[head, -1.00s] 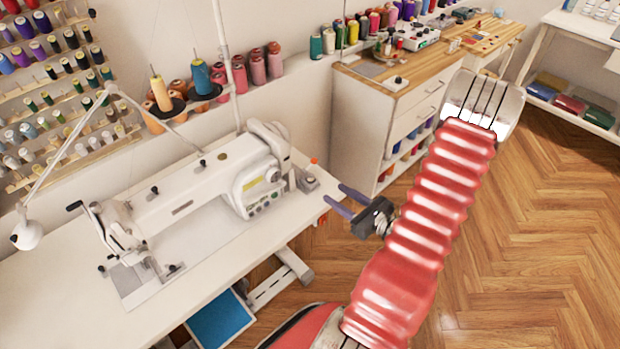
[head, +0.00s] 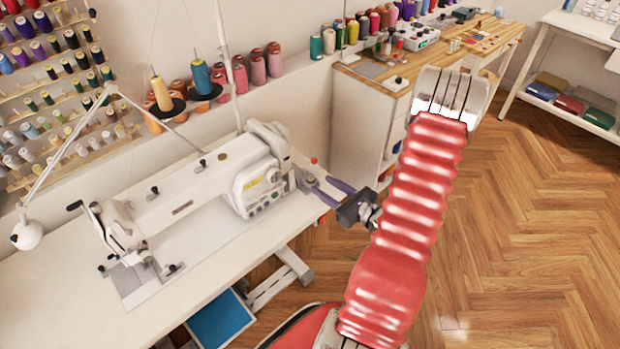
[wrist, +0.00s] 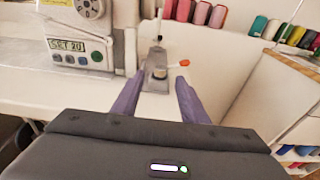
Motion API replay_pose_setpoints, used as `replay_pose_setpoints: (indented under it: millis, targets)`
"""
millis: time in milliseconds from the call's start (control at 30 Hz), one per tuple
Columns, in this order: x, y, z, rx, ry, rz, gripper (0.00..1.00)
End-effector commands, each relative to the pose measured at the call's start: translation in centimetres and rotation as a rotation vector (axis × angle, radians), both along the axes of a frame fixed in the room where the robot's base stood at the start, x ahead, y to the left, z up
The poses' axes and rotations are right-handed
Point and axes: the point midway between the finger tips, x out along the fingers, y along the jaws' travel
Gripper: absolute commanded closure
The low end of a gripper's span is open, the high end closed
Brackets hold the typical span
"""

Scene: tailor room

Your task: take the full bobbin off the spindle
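The bobbin winder (head: 305,180) is a small grey unit at the right end of the white sewing machine (head: 210,175). In the wrist view, a small upright cylinder on it, apparently the bobbin on its spindle (wrist: 159,68), stands just beyond my fingertips and roughly between them. Its thread is too small to make out. My gripper (head: 320,184) has two purple fingers, spread apart with nothing between them. In the wrist view my gripper (wrist: 160,79) points at the winder, one finger to each side. I cannot tell whether the fingers touch anything.
An orange-tipped lever (wrist: 183,63) sticks out right of the cylinder, close to the right fingertip. The machine's control panel (wrist: 78,55) is at left. Thread cones (head: 258,68) line the wall behind. A wooden-topped cabinet (head: 355,120) stands beyond a gap at right.

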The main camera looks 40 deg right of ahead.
Motion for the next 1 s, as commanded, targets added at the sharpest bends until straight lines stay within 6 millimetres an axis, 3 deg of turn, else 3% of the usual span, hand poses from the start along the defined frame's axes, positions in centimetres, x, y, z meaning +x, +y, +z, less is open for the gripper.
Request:
replay_pose_setpoints:
  millis: [400, 1000]
  targets:
    - [4.2, 0.1, -0.2, -0.001, 0.000, 0.001, 0.60]
    - [4.3, 0.0, -0.2, 0.000, 0.000, 0.000, 0.62]
